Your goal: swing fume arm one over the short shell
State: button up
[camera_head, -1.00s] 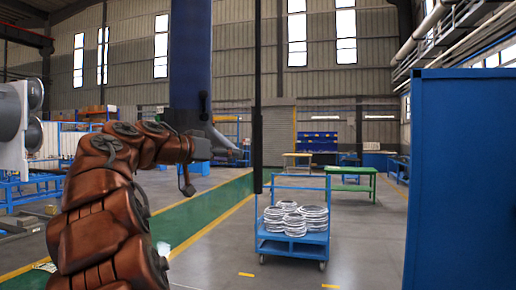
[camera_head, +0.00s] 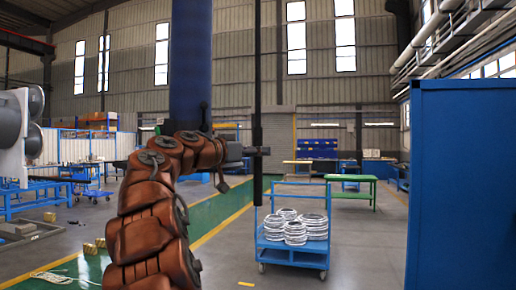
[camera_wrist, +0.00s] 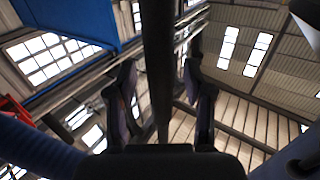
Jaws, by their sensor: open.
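A thick dark blue hanging tube (camera_head: 191,60) and a thin black vertical pole (camera_head: 257,80) stand ahead in the head view; I cannot tell for sure which belongs to fume arm one. I cannot identify the short shell; grey round flanged parts (camera_head: 34,120) show at the left edge.
A blue cart (camera_head: 293,254) with stacked metal rings (camera_head: 313,227) stands beyond the pole. A tall blue panel (camera_head: 460,190) blocks the right side. A green table (camera_head: 352,184) is farther back. Floor between the cart and panel is clear.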

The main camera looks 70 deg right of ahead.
jog(key=shift+s+d, duration=0.2)
jog(key=shift+d, duration=0.15)
jog(key=shift+f, duration=0.1)
grip_shut()
dwell(0.4)
